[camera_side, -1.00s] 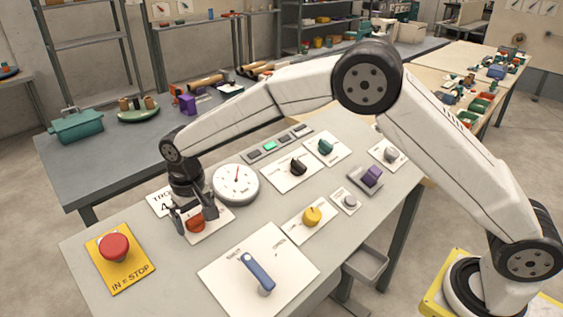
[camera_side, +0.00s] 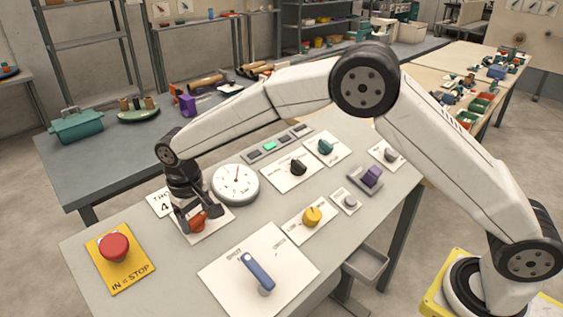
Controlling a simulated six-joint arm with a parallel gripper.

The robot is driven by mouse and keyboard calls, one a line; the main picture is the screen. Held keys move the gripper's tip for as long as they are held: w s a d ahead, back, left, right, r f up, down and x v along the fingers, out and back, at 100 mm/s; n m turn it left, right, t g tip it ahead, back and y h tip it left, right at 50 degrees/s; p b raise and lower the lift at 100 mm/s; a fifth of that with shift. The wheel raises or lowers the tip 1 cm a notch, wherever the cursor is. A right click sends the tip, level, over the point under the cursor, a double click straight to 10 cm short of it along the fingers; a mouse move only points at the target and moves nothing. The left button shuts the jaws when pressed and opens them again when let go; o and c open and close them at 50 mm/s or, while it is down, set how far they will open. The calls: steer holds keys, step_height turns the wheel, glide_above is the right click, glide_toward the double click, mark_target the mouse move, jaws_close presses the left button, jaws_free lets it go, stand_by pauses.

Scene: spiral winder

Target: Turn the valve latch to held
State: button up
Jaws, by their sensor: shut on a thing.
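An orange-red knob (camera_side: 198,224) sits on a white plate (camera_side: 216,225) at the left of the grey panel table. My gripper (camera_side: 197,216) points down over this knob, with its dark fingers shut on the knob's sides. The fingers hide part of the knob, so I cannot read its angle. No label naming a valve latch is legible. My gripper is apart from the lever.
A round white gauge (camera_side: 236,184) stands close to the right of my gripper. A red stop button (camera_side: 115,247) on a yellow plate is at the left. Yellow (camera_side: 312,216), black (camera_side: 298,167), teal (camera_side: 325,146) and purple (camera_side: 372,176) knobs stand farther right.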

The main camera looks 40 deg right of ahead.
steer(key=n+h, duration=0.1)
steer(key=n, duration=0.3)
steer(key=shift+a, duration=0.1)
steer(key=n+t+h, duration=0.1)
steer(key=n, duration=0.3)
steer(key=shift+s, duration=0.1)
steer(key=n, duration=0.2)
steer(key=n+t+h, duration=0.1)
steer(key=n, duration=0.1)
steer(key=shift+a+n+t, duration=0.1)
steer(key=shift+n+t, duration=0.2)
steer(key=shift+n, duration=0.1)
steer(key=shift+n+t, duration=0.4)
steer(key=shift+n, duration=1.1)
steer(key=o, duration=1.2)
steer(key=shift+c, duration=0.2)
steer(key=shift+s, duration=0.1)
steer(key=v, duration=0.7)
steer(key=shift+r, duration=0.3)
steer(key=shift+s+a, duration=0.1)
steer(key=shift+s, duration=0.05)
